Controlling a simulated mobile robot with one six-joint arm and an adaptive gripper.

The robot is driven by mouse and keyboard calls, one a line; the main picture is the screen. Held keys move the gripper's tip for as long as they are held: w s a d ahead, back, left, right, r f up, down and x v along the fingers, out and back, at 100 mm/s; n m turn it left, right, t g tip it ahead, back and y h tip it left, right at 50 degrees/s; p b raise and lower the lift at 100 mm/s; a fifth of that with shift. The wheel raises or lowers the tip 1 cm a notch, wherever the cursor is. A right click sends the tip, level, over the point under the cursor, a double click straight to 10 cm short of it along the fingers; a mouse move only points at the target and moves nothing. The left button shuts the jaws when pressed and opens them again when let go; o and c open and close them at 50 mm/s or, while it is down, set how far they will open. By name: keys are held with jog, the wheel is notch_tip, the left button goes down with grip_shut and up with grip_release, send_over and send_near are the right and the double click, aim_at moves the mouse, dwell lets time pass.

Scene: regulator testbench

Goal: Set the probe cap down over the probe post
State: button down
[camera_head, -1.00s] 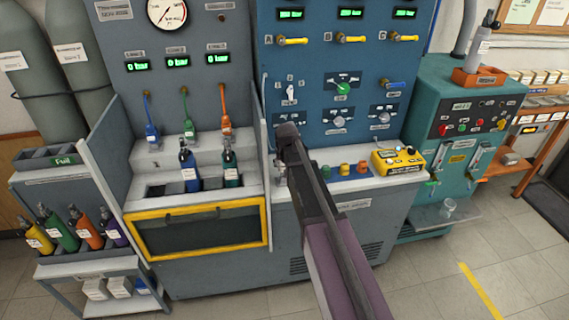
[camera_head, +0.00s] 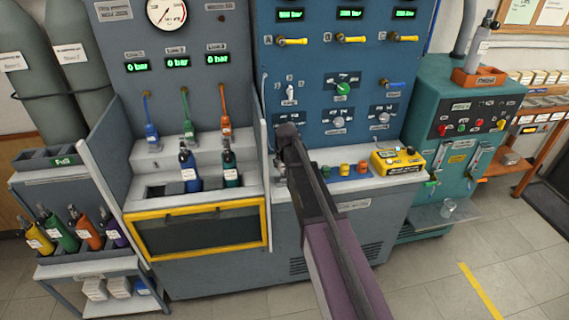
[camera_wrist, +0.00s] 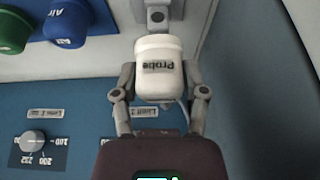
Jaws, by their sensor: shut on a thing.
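In the head view my arm covers the gripper and the cap. I cannot make out the probe post in either view.
The blue panel (camera_head: 336,62) with knobs and levers stands close behind my arm. A yellow box (camera_head: 398,160) and several coloured buttons sit on the ledge to the right. Bottles (camera_head: 188,168) stand in the bench at left. In the wrist view, blue (camera_wrist: 66,20) and green caps are at upper left.

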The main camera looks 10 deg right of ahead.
jog(key=shift+f+b, duration=1.9)
dwell(1.5)
jog(key=shift+c, duration=0.2)
grip_release()
jog(key=shift+s, duration=0.1)
dwell(0.4)
jog(key=s+r+g+p, duration=0.2)
jog(key=s+r+p, duration=0.1)
jog(key=s, duration=1.1)
jog(key=s+r+g+p, duration=0.2)
jog(key=s+r+p, duration=0.1)
jog(key=s, duration=1.2)
jog(key=shift+s+d+g+p, duration=0.3)
jog(key=shift+p, duration=0.45)
